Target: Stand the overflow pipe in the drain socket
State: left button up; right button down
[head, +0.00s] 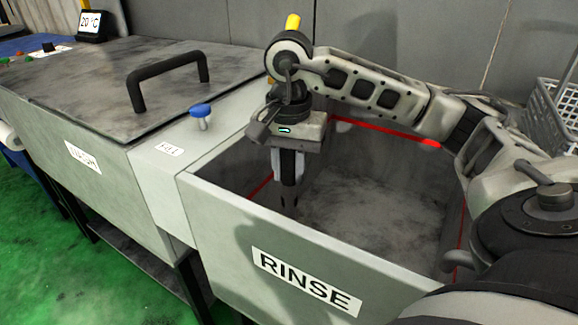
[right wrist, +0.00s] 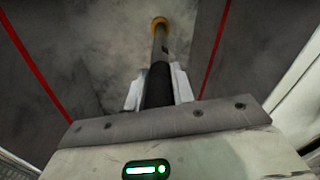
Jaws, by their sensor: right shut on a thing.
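My right gripper (head: 287,168) points down inside the rinse tank, near its left side, and is shut on a dark upright pipe. The overflow pipe (head: 289,198) shows below the fingers in the head view, with its lower part dark against the tank. In the right wrist view the pipe (right wrist: 159,62) runs from between the pale fingers (right wrist: 159,92) toward the tank floor. A yellow-orange ring (right wrist: 160,21) shows around its far end. I cannot tell whether this ring is the drain socket or part of the pipe, nor whether the pipe is seated. My left gripper is out of view.
The rinse tank (head: 222,205) is open, with a red line inside its walls. The lidded wash tank (head: 85,145) with a black handle (head: 167,75) stands left. A blue knob (head: 201,112) sits between them. A grey basket (head: 555,108) is at the right.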

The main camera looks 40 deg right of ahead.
jog(key=shift+f+b, duration=0.4)
jog(key=shift+f, duration=0.05)
jog(key=c, duration=0.6)
grip_release()
